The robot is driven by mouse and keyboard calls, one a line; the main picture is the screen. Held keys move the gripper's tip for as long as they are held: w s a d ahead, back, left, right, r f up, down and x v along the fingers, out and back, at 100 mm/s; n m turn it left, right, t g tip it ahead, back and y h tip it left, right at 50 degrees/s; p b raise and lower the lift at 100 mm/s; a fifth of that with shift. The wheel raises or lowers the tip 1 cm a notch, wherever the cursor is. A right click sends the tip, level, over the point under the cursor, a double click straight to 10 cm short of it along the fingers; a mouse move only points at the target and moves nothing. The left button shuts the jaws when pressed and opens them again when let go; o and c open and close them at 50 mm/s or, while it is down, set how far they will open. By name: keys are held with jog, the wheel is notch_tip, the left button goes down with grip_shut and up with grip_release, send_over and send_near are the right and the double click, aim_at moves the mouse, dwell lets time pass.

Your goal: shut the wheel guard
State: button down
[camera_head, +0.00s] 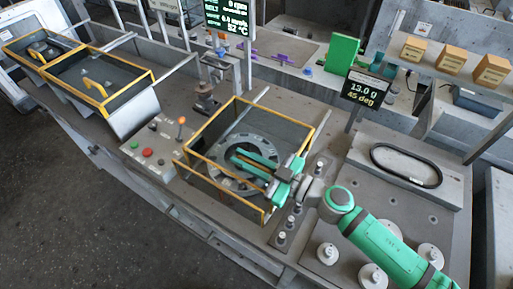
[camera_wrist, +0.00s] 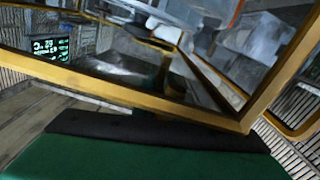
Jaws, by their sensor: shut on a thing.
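The wheel guard (camera_head: 210,124) is a yellow-edged frame with see-through panels around a round grey wheel (camera_head: 232,183) in the middle of the bench. In the wrist view its yellow bars (camera_wrist: 120,90) cross close in front and meet at a corner on the right. My gripper (camera_head: 236,157) reaches in from the right across the guard, with its green fingers over the wheel. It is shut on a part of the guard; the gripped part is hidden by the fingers. I cannot tell exactly how far the guard stands from shut.
Control buttons and an orange-tipped lever (camera_head: 182,121) stand left of the guard. More yellow-edged covers (camera_head: 100,85) are at the far left. A small display (camera_head: 366,89) reads 45 deg. A black belt ring (camera_head: 406,165) lies right, and round pegs (camera_head: 328,253) stand at front right.

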aim_at(239, 177)
jog(key=s, duration=0.1)
jog(key=s+a, duration=0.1)
jog(key=s, duration=0.1)
jog(key=shift+a+f, duration=0.1)
jog(key=shift+a, duration=0.1)
jog(key=shift+s+a, duration=0.35)
jog(key=c, duration=1.8)
grip_release()
jog(key=shift+s+a, duration=0.1)
jog(key=shift+a, duration=0.05)
jog(key=shift+d, duration=0.2)
jog(key=shift+s+d, duration=0.1)
jog(key=shift+d, duration=0.2)
jog(key=v, duration=1)
jog(key=shift+a, duration=0.1)
